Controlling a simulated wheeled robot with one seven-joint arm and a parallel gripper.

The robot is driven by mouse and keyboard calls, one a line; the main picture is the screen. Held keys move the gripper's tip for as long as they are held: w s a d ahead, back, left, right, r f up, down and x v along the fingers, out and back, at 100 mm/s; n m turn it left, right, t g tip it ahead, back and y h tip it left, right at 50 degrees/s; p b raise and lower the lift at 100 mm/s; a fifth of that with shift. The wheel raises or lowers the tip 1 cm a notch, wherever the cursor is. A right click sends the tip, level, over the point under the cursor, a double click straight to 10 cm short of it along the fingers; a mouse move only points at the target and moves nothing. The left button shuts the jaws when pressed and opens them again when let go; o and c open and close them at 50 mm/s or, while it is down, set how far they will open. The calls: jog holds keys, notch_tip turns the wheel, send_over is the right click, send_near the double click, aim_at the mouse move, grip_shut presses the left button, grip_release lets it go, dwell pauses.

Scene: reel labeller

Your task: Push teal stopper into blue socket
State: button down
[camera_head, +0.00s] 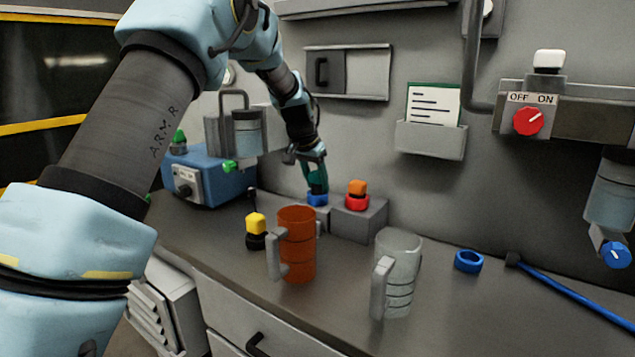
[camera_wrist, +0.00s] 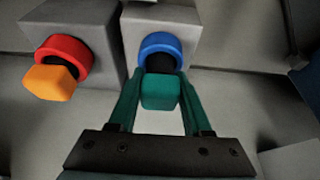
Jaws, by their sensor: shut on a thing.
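The teal stopper (camera_wrist: 160,92) has a square teal head and a black neck. My gripper (camera_wrist: 159,88) is shut on its head, one green finger on each side. The blue socket (camera_wrist: 161,48) is a ring on a grey block. The stopper's black neck lies at the ring's opening and seems partly inside it; how deep I cannot tell. In the head view my gripper (camera_head: 316,178) points down just above the blue socket (camera_head: 317,199), and the stopper is hard to make out between the fingers.
An orange stopper (camera_head: 357,187) sits in a red socket (camera_head: 356,202) on the neighbouring grey block. A yellow-and-black stopper (camera_head: 256,225), an orange mug (camera_head: 298,250) and a clear mug (camera_head: 398,265) stand nearer. The wall is close behind.

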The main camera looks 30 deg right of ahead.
jog(key=shift+f, duration=0.15)
jog(key=shift+f, duration=0.15)
dwell(0.4)
jog(key=shift+d+r, duration=0.2)
jog(key=shift+r, duration=0.15)
jog(key=shift+f, duration=0.15)
jog(key=shift+f, duration=0.15)
dwell(0.3)
jog(key=shift+w+a+r+p, duration=0.1)
jog(key=shift+w+r+p, duration=0.05)
jog(key=shift+r+p, duration=0.2)
jog(key=shift+f, duration=0.15)
